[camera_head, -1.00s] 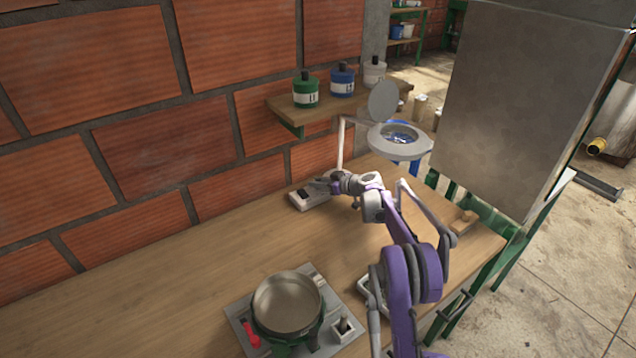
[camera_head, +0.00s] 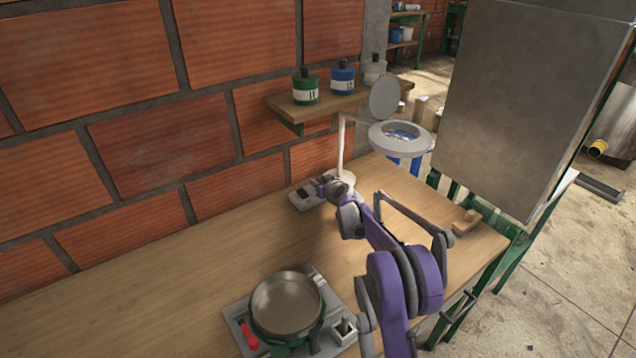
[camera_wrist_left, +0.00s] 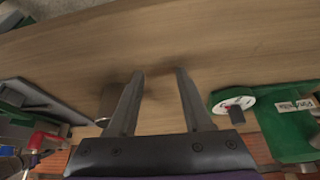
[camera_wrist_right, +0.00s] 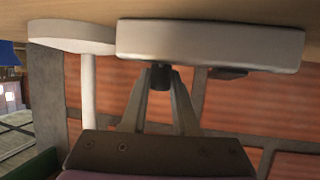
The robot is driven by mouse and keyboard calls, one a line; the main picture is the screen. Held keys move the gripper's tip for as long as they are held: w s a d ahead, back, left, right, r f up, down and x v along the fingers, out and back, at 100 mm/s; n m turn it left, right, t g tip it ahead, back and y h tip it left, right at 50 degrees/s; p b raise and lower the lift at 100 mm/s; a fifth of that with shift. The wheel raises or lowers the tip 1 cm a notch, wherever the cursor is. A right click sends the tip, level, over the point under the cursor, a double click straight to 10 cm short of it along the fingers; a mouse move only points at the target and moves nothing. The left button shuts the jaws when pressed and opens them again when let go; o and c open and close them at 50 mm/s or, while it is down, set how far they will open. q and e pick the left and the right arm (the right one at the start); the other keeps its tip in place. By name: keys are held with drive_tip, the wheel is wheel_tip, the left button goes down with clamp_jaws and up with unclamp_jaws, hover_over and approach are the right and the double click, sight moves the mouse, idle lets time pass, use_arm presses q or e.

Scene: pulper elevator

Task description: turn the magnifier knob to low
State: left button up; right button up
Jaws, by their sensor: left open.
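The magnifier is a white ring lens (camera_head: 401,138) with a raised round lid, on a thin post from a round base (camera_head: 341,177). Its pale control box (camera_head: 301,203) lies on the bench beside the base. My right gripper (camera_head: 321,187) is at that box. In the right wrist view, the short black magnifier knob (camera_wrist_right: 160,76) stands out from the box (camera_wrist_right: 210,44) between my right fingertips (camera_wrist_right: 160,72), which look closed against it. The knob's setting is not readable. My left gripper (camera_wrist_left: 160,72) is open and empty above the bench.
A round metal pan (camera_head: 287,304) on a green stand is at the bench front. A shelf (camera_head: 330,107) with several jars hangs on the brick wall. A small wooden object (camera_head: 466,221) lies near the right bench edge. A green device with a white dial (camera_wrist_left: 240,103) shows beside the left gripper.

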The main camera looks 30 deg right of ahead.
drive_tip(key=o, duration=0.4)
drive_tip(key=v, duration=1.1)
drive_tip(key=shift+w, duration=0.1)
